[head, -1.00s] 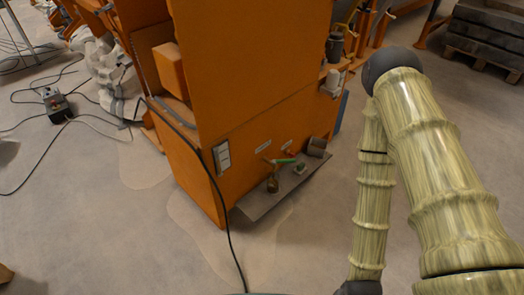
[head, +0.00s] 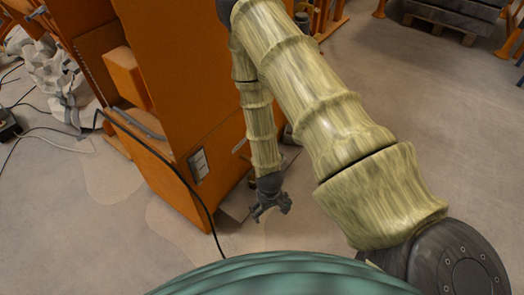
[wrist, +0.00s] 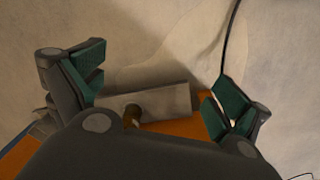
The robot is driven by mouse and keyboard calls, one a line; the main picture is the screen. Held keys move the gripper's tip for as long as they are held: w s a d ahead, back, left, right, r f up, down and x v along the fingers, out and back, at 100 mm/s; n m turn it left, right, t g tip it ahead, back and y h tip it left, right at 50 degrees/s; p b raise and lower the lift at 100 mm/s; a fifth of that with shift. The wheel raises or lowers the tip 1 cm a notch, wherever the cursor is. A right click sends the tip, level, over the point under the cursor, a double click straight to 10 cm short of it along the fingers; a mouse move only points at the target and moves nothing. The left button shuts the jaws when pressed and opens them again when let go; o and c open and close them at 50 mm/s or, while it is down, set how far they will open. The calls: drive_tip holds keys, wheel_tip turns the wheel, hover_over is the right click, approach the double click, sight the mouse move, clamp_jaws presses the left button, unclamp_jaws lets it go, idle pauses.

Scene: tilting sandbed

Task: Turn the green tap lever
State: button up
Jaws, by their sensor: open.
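The green tap lever cannot be made out now; my arm covers that part of the orange machine in the head view, and my gripper's body may hide it in the wrist view. A brass-brown post (wrist: 131,115), likely part of the tap, shows between my fingers in the wrist view, over a grey shelf (wrist: 172,101). My gripper (head: 271,212) is open and empty, hanging in front of the machine's lower side. Its green-padded fingers (wrist: 158,85) stand wide apart in the wrist view. I cannot tell whether it touches anything.
The orange machine (head: 178,110) stands at left centre. A black cable (head: 203,200) runs down its front to the floor and shows in the wrist view (wrist: 228,45). The concrete floor (head: 445,120) is clear at right. Pallets (head: 455,18) lie at the back right.

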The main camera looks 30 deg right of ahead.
drive_tip(key=w+d+r+m+p, duration=0.1)
drive_tip(key=w+d+r, duration=0.3)
drive_tip(key=w, duration=0.4)
drive_tip(key=w+d+r, duration=0.4)
drive_tip(key=w, duration=0.4)
drive_tip(key=w+d+r+m+p, duration=0.1)
drive_tip(key=w+d+r, duration=0.3)
drive_tip(key=w, duration=0.3)
drive_tip(key=shift+y, duration=0.3)
wheel_tip(320, 180, down, 11)
drive_tip(key=shift+w+a+r+b, duration=0.1)
drive_tip(key=shift+w+r+b, duration=0.05)
drive_tip(key=shift+b, duration=0.15)
drive_tip(key=c, duration=1.4)
